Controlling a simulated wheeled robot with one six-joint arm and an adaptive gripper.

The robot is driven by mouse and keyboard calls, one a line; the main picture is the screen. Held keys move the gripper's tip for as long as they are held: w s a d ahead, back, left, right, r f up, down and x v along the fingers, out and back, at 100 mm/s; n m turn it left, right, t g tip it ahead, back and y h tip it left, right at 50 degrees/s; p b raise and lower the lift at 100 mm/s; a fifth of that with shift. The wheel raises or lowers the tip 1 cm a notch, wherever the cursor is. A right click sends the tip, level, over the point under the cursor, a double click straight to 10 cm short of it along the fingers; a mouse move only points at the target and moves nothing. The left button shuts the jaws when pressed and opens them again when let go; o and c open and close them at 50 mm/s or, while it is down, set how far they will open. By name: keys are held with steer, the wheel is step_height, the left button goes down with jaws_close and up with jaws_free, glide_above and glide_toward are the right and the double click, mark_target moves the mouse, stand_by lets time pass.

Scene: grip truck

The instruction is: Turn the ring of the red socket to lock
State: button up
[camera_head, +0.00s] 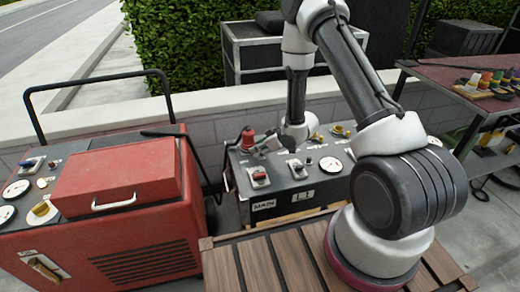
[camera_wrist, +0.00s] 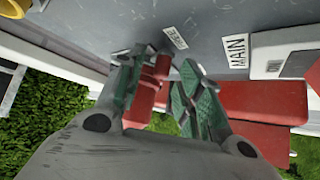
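The red socket (camera_head: 247,137) stands upright at the back left of the dark grey control box's top (camera_head: 290,170). Its ring is too small in the head view to tell how far it is turned. My gripper (camera_head: 266,146) is low over the box, just right of the socket. In the wrist view my gripper (camera_wrist: 165,75) shows two green-padded fingers spread apart. A red part (camera_wrist: 150,90), which looks like the socket, shows between them, nearer the left finger. Contact cannot be told.
A MAIN label (camera_head: 264,205), a red-capped switch (camera_head: 259,177), gauges and yellow knobs sit on the box. A red machine (camera_head: 130,185) with a black handle stands at left. A wooden deck (camera_head: 250,262) lies in front, a low wall behind.

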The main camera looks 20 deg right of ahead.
steer(key=shift+w+a+f, duration=0.1)
steer(key=shift+a+f, duration=0.05)
jaws_close()
